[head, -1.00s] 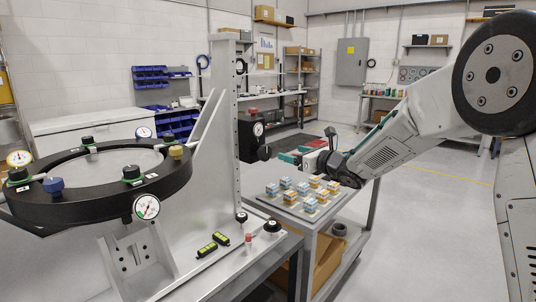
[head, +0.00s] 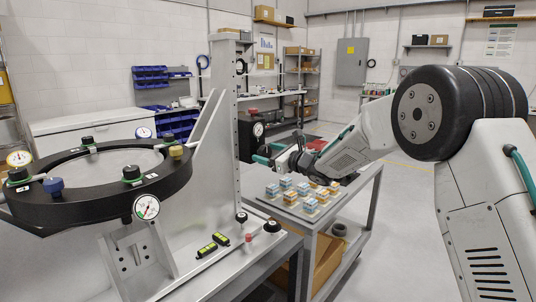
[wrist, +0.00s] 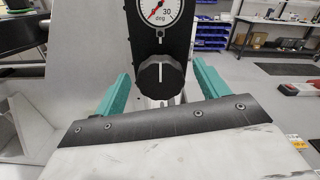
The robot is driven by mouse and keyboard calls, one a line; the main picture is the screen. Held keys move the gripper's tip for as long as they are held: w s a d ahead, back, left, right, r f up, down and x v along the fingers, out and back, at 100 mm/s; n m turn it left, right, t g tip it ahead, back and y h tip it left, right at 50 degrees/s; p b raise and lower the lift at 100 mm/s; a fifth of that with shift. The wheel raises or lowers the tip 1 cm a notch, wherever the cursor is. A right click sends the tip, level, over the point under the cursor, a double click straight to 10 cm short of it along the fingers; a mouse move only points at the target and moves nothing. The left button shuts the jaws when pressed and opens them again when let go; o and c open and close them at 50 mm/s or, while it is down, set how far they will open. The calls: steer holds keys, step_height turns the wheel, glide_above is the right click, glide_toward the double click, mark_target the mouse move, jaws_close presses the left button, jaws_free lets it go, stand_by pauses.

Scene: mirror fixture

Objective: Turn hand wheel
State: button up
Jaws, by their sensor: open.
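A black round knob (wrist: 161,76) with a white line, the only wheel-like part by my gripper, sits below a white dial with a red needle (wrist: 158,10) on a black housing. The white line stands about upright. The housing (head: 247,135) also shows in the head view, on the far side of the metal upright. My gripper (head: 264,153) is open there, its teal fingers pointing left at the knob. In the wrist view the teal fingers of my gripper (wrist: 161,72) lie on either side of the knob, with gaps left and right. I cannot tell how deep the knob sits between them.
A black ring fixture (head: 100,212) with clamps and gauges around a mirror stands at the left. A perforated metal upright (head: 223,120) rises close to my gripper. A cart with a tray of small blocks (head: 303,193) is below my arm. Open floor lies to the right.

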steer(key=shift+c, duration=0.3)
steer(key=c, duration=0.9)
steer(key=shift+m, duration=0.4)
